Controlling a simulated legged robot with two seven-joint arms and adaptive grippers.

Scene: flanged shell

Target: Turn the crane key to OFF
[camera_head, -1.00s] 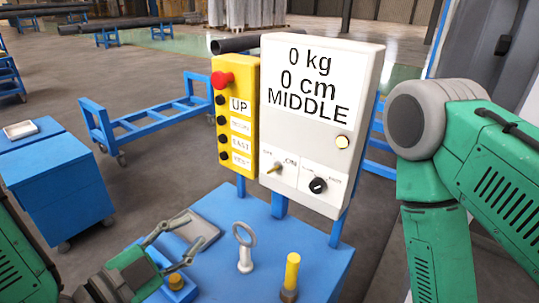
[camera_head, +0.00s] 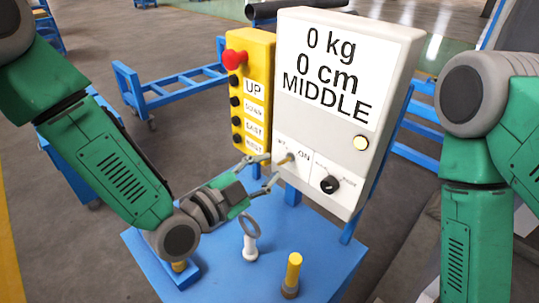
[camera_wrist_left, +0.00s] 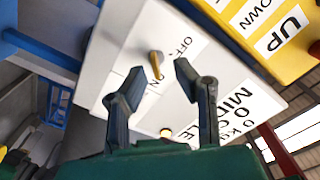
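The crane key (camera_head: 285,160) is a small brass-coloured key on the lower left of the white control box (camera_head: 345,85), between the OFF and ON labels. It also shows in the left wrist view (camera_wrist_left: 156,62), with OFF beside it and the other label partly covered by a finger. Which label it points to is hard to tell. My left gripper (camera_head: 271,170) is open at the box face, its fingertips close to the key. In the left wrist view the key appears between the two separated fingertips (camera_wrist_left: 160,70); contact is not visible. My right gripper is out of view.
A black knob (camera_head: 329,185) sits right of the key. A yellow button panel (camera_head: 250,90) with a red button stands left of the box. Below, the blue table (camera_head: 225,270) holds a ring-topped white piece (camera_head: 250,245) and a yellow-topped post (camera_head: 292,270).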

